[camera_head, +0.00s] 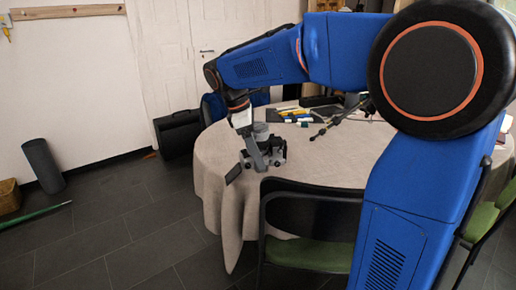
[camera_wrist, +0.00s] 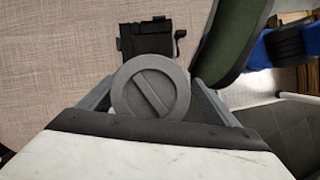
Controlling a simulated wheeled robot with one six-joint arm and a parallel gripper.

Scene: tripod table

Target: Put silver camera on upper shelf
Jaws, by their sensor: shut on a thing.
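My gripper (camera_head: 257,163) is over the near-left part of the round table and points down. It is shut on the silver camera (camera_head: 276,155), a grey and black body with a grey barrel (camera_head: 262,131) standing up beside the fingers. A dark flat panel (camera_head: 233,173) sticks out to its left. In the wrist view a grey slotted disc (camera_wrist: 150,88), seemingly the barrel's end, sits between the fingers and hides their tips. A black part (camera_wrist: 148,39) shows beyond it. I cannot tell whether the camera touches the cloth. No upper shelf is clearly identifiable.
The table has a pale cloth (camera_head: 335,150). Pens and dark items (camera_head: 295,115) and a black tripod-like thing (camera_head: 338,118) lie farther back. A green-seated chair (camera_head: 310,252) stands at the near edge. A black case (camera_head: 178,133) stands by the wall. Floor at left is largely clear.

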